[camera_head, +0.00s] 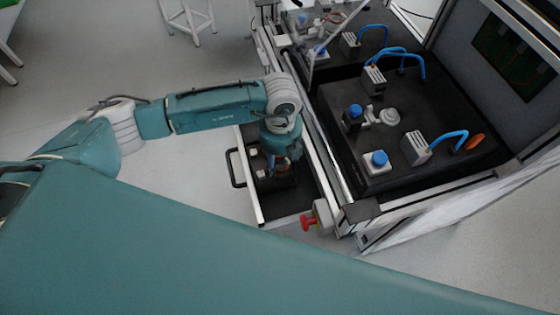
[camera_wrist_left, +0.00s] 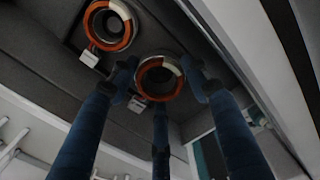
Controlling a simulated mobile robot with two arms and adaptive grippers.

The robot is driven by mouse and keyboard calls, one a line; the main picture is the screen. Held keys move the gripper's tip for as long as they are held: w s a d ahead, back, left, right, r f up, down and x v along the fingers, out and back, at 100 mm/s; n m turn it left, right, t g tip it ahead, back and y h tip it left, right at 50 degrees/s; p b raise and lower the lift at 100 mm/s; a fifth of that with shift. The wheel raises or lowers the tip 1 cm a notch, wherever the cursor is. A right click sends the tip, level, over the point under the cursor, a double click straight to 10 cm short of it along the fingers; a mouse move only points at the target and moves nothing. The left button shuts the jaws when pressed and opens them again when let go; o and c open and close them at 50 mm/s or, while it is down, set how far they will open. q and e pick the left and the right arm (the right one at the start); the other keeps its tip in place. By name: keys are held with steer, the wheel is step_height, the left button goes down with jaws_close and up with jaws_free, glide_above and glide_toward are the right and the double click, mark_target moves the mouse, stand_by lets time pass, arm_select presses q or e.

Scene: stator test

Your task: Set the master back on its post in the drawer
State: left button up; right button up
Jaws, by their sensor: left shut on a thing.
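The open drawer (camera_head: 288,204) juts out from the left side of the workbench, with a dark floor. My left gripper (camera_head: 282,160) reaches down into or just over it and is shut on a ring-shaped stator, the master. In the left wrist view the master (camera_wrist_left: 160,78), with orange and white windings, sits between the fingertips of my left gripper (camera_wrist_left: 160,85). A second similar ring (camera_wrist_left: 108,25) rests in the drawer beside it, with a white tag near it. The post under the master is hidden, and I cannot tell whether the master touches the drawer. My right gripper is out of view.
The drawer handle (camera_head: 236,168) faces left. A red knob (camera_head: 307,222) sits at the bench's near corner. The black bench top (camera_head: 385,175) carries blue-buttoned boxes, connector blocks and blue cables. A white stool (camera_head: 188,18) stands far back. The floor left of the drawer is clear.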

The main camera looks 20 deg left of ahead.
arm_select(q)
steer(key=shift+f+b, duration=0.7)
steer(key=shift+f, duration=0.2)
steer(key=shift+f, duration=0.25)
steer(key=o, duration=1.3)
steer(key=shift+r+p, duration=1.55)
steer(key=shift+r, duration=0.95)
